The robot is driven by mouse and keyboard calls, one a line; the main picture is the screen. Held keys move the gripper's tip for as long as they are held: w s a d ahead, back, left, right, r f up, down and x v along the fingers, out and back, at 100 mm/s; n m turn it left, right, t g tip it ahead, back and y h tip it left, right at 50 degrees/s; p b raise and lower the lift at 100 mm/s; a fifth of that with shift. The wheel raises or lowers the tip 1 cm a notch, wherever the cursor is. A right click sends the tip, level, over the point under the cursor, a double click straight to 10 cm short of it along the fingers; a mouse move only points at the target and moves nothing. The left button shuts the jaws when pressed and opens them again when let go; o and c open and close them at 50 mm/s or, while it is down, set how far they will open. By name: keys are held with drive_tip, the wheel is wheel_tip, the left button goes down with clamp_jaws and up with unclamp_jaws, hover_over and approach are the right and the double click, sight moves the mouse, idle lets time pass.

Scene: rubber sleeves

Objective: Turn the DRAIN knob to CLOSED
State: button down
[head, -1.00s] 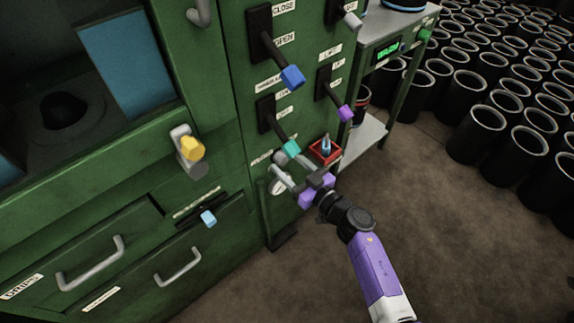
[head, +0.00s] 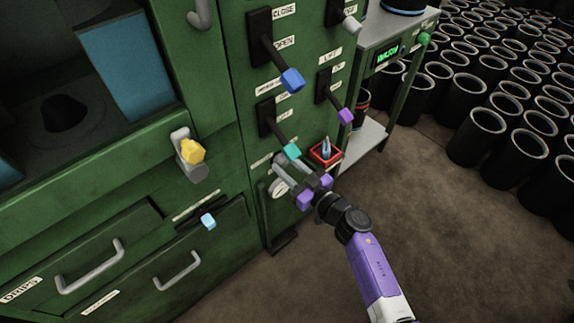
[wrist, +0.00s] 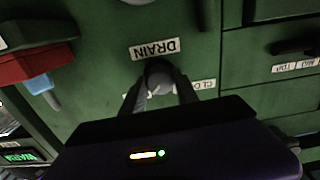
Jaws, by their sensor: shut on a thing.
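The DRAIN knob (wrist: 160,76) is a round grey knob low on the green machine front. In the wrist view it sits between my two grey fingers, below the upside-down DRAIN label (wrist: 155,49). My gripper (wrist: 160,90) is shut on it. A label reading CLO... (wrist: 204,84) is partly covered by one finger. In the head view my gripper (head: 279,172) reaches the low right of the machine front. Which way the knob points is hard to tell.
A teal-tipped lever (head: 291,151) sticks out just above my gripper. A red box (head: 325,153) is mounted close to its right. A yellow-tipped lever (head: 192,151) and drawers with handles (head: 177,270) are to the left.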

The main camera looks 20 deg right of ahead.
drive_tip(key=n+p, duration=0.1)
drive_tip(key=n, duration=0.2)
drive_tip(key=shift+r, duration=0.1)
drive_tip(key=n, duration=0.6)
drive_tip(key=shift+p, duration=0.4)
drive_tip(key=n, duration=0.4)
drive_tip(key=shift+n+b, duration=0.65)
drive_tip(key=shift+n, duration=1.55)
drive_tip(key=c, duration=0.9)
unclamp_jaws()
